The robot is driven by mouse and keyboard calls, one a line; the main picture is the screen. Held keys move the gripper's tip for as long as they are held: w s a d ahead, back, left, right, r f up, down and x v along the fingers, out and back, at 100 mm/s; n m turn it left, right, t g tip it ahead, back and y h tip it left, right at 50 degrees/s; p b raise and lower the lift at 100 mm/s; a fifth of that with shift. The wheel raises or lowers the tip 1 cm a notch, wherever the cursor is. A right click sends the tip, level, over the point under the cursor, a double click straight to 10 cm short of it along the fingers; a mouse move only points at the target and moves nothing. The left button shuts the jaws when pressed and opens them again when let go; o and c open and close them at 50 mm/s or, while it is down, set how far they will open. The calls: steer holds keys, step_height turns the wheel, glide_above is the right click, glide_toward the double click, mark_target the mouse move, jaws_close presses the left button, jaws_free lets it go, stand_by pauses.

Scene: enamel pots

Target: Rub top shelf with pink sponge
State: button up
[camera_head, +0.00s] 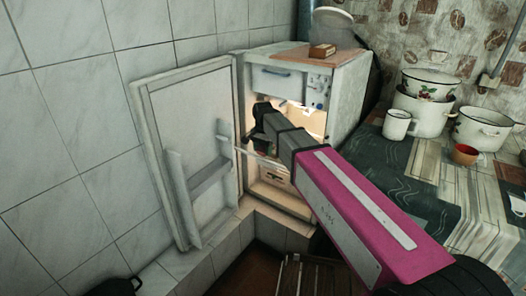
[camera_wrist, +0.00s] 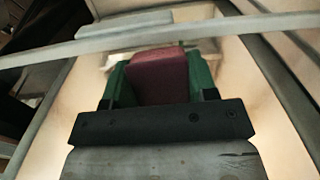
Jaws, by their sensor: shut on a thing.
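The pink sponge (camera_wrist: 158,76) shows in the wrist view as a dark pink block between the green fingers of my gripper (camera_wrist: 160,82). My gripper is shut on it. In the head view my gripper (camera_head: 262,112) reaches into the open fridge, and the sponge cannot be made out there. The fridge (camera_head: 347,95) stands with its door open to the left and its inside lit. A pale bar (camera_wrist: 170,35), perhaps a shelf edge, crosses the wrist view just beyond the sponge. I cannot tell whether the sponge touches a shelf.
The open fridge door (camera_head: 190,120) with its door racks (camera_head: 200,185) stands left of my arm. A small brown box (camera_head: 322,50) lies on the fridge top. Enamel pots (camera_head: 422,112), a white mug (camera_head: 396,125) and a red cup (camera_head: 465,154) stand on the counter at right.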

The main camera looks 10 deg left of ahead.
steer(key=shift+w+d+f, duration=0.1)
steer(key=shift+w+d, duration=0.55)
steer(key=shift+w, duration=0.95)
steer(key=shift+w+d, duration=0.65)
steer(key=shift+w, duration=0.9)
steer(key=shift+w+d+f, duration=0.1)
steer(key=shift+w+d, duration=0.55)
steer(key=shift+w, duration=0.95)
steer(key=shift+w+a+r, duration=0.1)
steer(key=shift+w+a, duration=0.25)
steer(key=shift+a, duration=0.3)
steer(key=shift+w+a+r, duration=0.1)
steer(key=shift+w+a, duration=0.2)
steer(key=shift+a, duration=0.3)
steer(key=shift+s+a+f, duration=0.1)
steer(key=shift+s+a, duration=0.3)
steer(key=shift+s, duration=0.85)
steer(key=shift+s+a+f, duration=0.1)
steer(key=shift+s+a, duration=0.35)
steer(key=shift+s, duration=0.75)
steer(key=shift+s+a+f, duration=0.1)
steer(key=shift+s+a, duration=0.3)
steer(key=shift+s, duration=0.85)
steer(key=shift+s+a+r, duration=0.1)
steer(key=shift+s+a, duration=0.25)
steer(key=shift+s, duration=0.45)
steer(key=shift+s+a, duration=0.3)
steer(key=shift+s, duration=0.5)
